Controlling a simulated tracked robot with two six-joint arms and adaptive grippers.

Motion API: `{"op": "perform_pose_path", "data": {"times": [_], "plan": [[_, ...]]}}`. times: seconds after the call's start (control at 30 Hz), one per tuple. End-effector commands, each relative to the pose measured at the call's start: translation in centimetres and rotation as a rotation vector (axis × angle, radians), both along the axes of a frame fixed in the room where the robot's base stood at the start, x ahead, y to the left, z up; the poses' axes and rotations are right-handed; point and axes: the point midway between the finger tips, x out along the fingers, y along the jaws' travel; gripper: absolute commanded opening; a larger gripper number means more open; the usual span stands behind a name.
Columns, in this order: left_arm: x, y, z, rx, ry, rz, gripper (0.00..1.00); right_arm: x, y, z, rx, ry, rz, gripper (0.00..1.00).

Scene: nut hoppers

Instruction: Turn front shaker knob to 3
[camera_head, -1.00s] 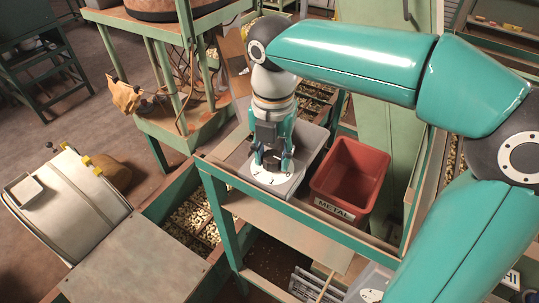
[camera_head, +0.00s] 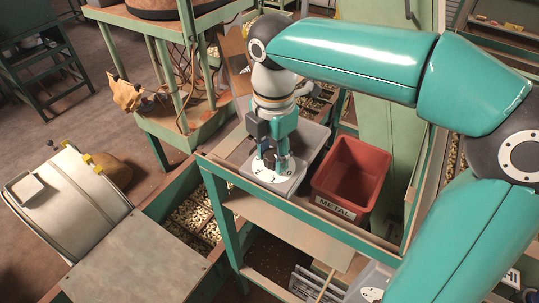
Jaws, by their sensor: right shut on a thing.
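The front shaker control box (camera_head: 288,184) is grey with a white dial face and sits on the green-framed stand left of the red bin. My right gripper (camera_head: 271,163) points down over the dial, its fingers shut on the dark knob (camera_head: 268,160). The knob is mostly hidden between the fingers. Small dark marks show on the dial plate around it, but I cannot read which number the knob points to. My left gripper is not in view.
A red bin (camera_head: 351,172) labelled METAL stands just right of the control box. Hoppers of nuts (camera_head: 192,220) lie below left, beside a flat metal cover (camera_head: 135,262). A green machine stand (camera_head: 150,35) with a hanging glove is behind left.

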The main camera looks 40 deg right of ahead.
Motion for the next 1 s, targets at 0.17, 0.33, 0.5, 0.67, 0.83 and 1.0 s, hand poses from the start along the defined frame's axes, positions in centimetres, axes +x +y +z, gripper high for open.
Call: {"op": "perform_pose_path", "data": {"times": [0.17,0.33,0.5,0.67,0.83,1.0], "plan": [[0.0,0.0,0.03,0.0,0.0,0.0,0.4,-0.06,-0.36,0.13,-0.01,0.0,-0.169,0.05],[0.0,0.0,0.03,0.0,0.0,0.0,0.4,-0.07,-0.37,0.13,-0.011,0.0,-0.331,0.05],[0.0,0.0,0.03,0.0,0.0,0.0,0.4,-0.1,-0.39,0.13,-0.011,0.0,-0.492,0.05],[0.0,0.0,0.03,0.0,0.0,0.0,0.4,-0.11,-0.39,0.13,-0.012,-0.001,-0.644,0.05],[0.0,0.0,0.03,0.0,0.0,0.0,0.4,-0.12,-0.39,0.11,-0.012,0.0,-0.805,0.05],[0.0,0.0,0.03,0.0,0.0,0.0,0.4,-0.14,-0.39,0.09,-0.012,-0.001,-0.966,0.05]]}}
